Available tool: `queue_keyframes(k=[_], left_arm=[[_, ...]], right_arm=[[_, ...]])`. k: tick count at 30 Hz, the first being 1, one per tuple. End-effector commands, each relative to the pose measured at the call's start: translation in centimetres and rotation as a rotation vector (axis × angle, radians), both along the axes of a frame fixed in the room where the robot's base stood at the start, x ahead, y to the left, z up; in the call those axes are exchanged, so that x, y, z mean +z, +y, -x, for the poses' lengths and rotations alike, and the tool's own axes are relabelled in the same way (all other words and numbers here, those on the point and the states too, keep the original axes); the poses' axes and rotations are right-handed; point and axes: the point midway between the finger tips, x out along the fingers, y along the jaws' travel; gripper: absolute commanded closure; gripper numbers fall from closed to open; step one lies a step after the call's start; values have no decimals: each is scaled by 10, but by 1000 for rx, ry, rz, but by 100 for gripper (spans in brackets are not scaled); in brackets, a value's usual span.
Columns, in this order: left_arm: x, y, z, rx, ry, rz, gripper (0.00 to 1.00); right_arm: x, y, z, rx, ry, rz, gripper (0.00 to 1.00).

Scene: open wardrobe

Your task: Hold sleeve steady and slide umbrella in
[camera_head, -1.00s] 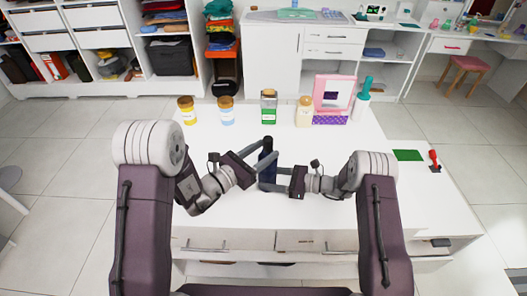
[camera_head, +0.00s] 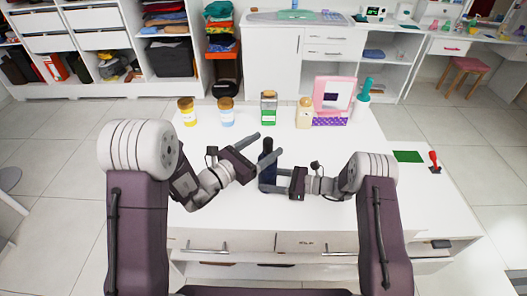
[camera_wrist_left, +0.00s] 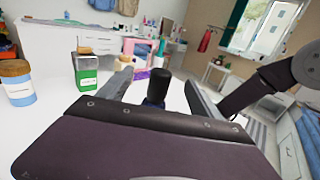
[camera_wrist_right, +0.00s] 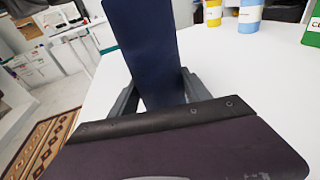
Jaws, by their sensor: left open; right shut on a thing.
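The dark blue sleeve (camera_head: 267,174) stands upright on the white table. It is large in the right wrist view (camera_wrist_right: 147,45). The umbrella's black top end (camera_head: 267,145) sticks up from the sleeve and also shows in the left wrist view (camera_wrist_left: 159,84); the rest of the umbrella is hidden. My right gripper (camera_head: 270,181) is shut on the sleeve, low on its body. My left gripper (camera_head: 269,144) is open near the black end, its fingers to either side of it in the left wrist view, with gaps between.
Behind stand a yellow-labelled jar (camera_head: 187,112), a blue-labelled jar (camera_head: 226,112), a green-labelled jar (camera_head: 268,108), a beige bottle (camera_head: 304,113) and a pink-framed box (camera_head: 331,92). A green mat (camera_head: 407,156) lies at right. Table space left of the sleeve is clear.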

Motion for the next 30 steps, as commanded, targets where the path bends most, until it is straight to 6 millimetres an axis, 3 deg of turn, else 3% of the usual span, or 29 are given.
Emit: queue_keyframes(k=[15, 26, 30], left_arm=[[49, 0, 0, -1, -2, -1, 26], [53, 1, 0, 0, 1, -1, 26], [53, 15, 13, 5, 1, -1, 26]], right_arm=[[0, 0, 0, 0, 0, 0, 77], [0, 0, 0, 0, 0, -1, 77], [0, 0, 0, 0, 0, 0, 77]])
